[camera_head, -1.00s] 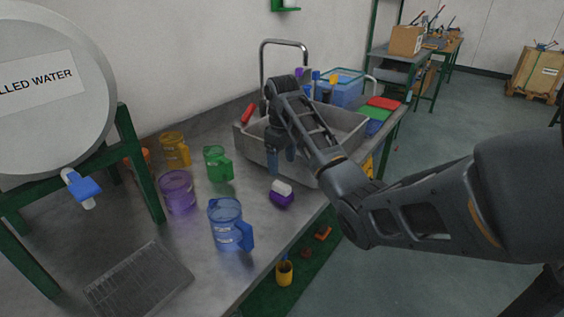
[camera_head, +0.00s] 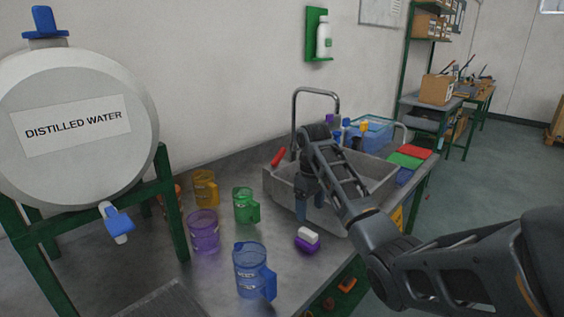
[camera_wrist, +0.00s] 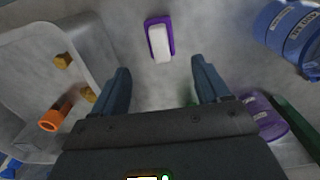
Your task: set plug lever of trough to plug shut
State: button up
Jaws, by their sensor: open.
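The grey trough (camera_head: 374,171) is set into the bench, and it fills the left of the wrist view (camera_wrist: 92,60). A red handle (camera_head: 278,156) stands tilted at its left rear corner; it looks like the plug lever, but I cannot tell its setting. My gripper (camera_head: 310,207) points down by the trough's near left side, apart from the red handle. Its two fingers are spread and empty in the wrist view (camera_wrist: 160,72), with bare bench between them. An orange tube-like piece (camera_wrist: 55,114) and yellowish lumps show in the trough; my arm hides part of the basin in the head view.
A purple and white brush (camera_head: 307,240) lies near my gripper. Blue (camera_head: 252,272), purple (camera_head: 204,232), green (camera_head: 244,205) and orange (camera_head: 205,188) jugs stand left. A tall curved tap (camera_head: 314,90) rises behind the trough. A distilled water drum (camera_head: 75,150) stands at far left.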

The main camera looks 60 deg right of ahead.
aim_at(282, 152)
jog(key=i+l, duration=0.2)
jog(key=l, duration=0.2)
jog(key=i+l, duration=0.2)
jog(key=l, duration=0.15)
jog(key=i+l, duration=0.2)
jog(key=l, duration=0.2)
